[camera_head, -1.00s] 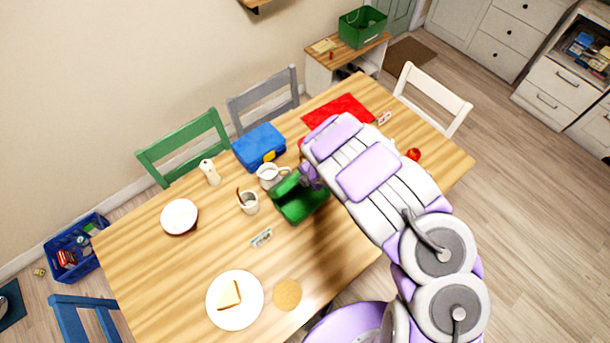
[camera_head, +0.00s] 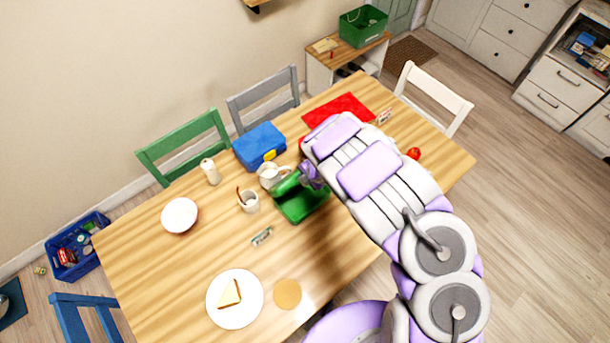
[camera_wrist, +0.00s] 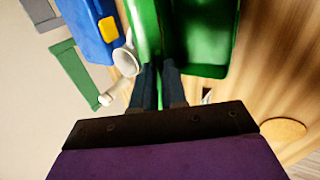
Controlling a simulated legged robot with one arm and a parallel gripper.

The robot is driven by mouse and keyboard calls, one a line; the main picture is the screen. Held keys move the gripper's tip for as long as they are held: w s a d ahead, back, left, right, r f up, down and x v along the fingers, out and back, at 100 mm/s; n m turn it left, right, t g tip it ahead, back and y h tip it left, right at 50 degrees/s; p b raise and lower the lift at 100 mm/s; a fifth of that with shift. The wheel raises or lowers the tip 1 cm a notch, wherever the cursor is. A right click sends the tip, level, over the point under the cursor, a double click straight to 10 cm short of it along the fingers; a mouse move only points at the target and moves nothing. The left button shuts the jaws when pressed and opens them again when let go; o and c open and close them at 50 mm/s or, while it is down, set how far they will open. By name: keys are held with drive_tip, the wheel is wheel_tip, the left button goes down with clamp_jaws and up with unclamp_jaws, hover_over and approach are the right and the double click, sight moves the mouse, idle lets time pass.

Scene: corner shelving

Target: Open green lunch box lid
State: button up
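The green lunch box (camera_head: 304,206) sits on the wooden table, and its inside shows. Its lid (camera_head: 287,183) stands raised on the side toward the white jug. In the wrist view, the lid (camera_wrist: 143,28) rises left of the open box (camera_wrist: 207,38). My gripper (camera_wrist: 160,68) is at the lid's near edge, its two dark fingers a narrow gap apart. I cannot tell whether they pinch the lid or only touch it. In the head view, my gripper (camera_head: 310,175) is partly hidden by my arm.
A white jug (camera_head: 271,176) stands close behind the lid, with a mug (camera_head: 249,201) to its left. A blue lunch box (camera_head: 259,146) lies farther back. A plate with a sandwich (camera_head: 235,314) is at the front. The table's left middle is mostly clear.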

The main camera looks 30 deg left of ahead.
drive_tip(key=o, duration=0.4)
drive_tip(key=shift+c, duration=0.2)
drive_tip(key=d+f+p+v, duration=0.1)
drive_tip(key=p+v, duration=0.5)
drive_tip(key=v, duration=1.4)
drive_tip(key=shift+s+d, duration=0.3)
drive_tip(key=shift+d, duration=0.2)
idle(0.7)
drive_tip(key=shift+r+p, duration=0.15)
drive_tip(key=shift+p, duration=0.25)
drive_tip(key=p+v, duration=0.4)
drive_tip(key=v, duration=1.3)
drive_tip(key=shift+w, duration=0.1)
